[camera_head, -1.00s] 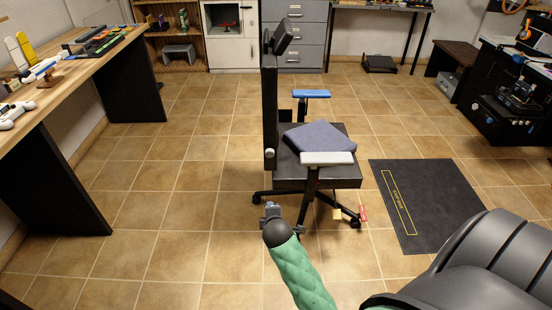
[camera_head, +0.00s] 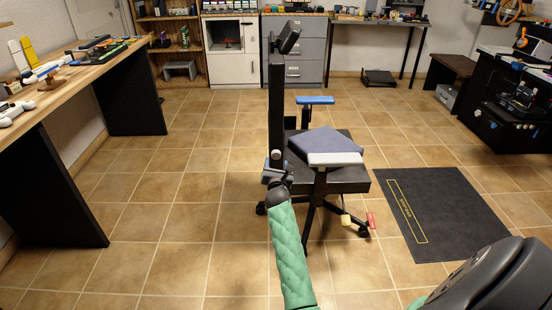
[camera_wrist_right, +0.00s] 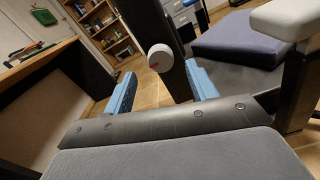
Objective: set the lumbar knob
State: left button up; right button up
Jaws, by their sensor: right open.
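The lumbar knob (camera_wrist_right: 160,58) is a white round knob with a red mark, on the side of the black seat back (camera_head: 276,95). In the right wrist view it shows ahead of my right gripper (camera_wrist_right: 163,90), between the two blue fingers and beyond their tips. The fingers are open with nothing between them. My left gripper is not in view.
The chair carries a blue-grey cushion (camera_head: 326,141), a white armrest (camera_head: 335,159) and a blue armrest (camera_head: 315,100). Red and tan tags hang low on it. A dark mat (camera_head: 450,215) lies right. A wooden workbench (camera_head: 75,70) stands left. The tiled floor between is clear.

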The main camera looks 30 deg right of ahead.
aim_at(276, 157)
jog(key=shift+x, duration=3)
jog(key=c, duration=1)
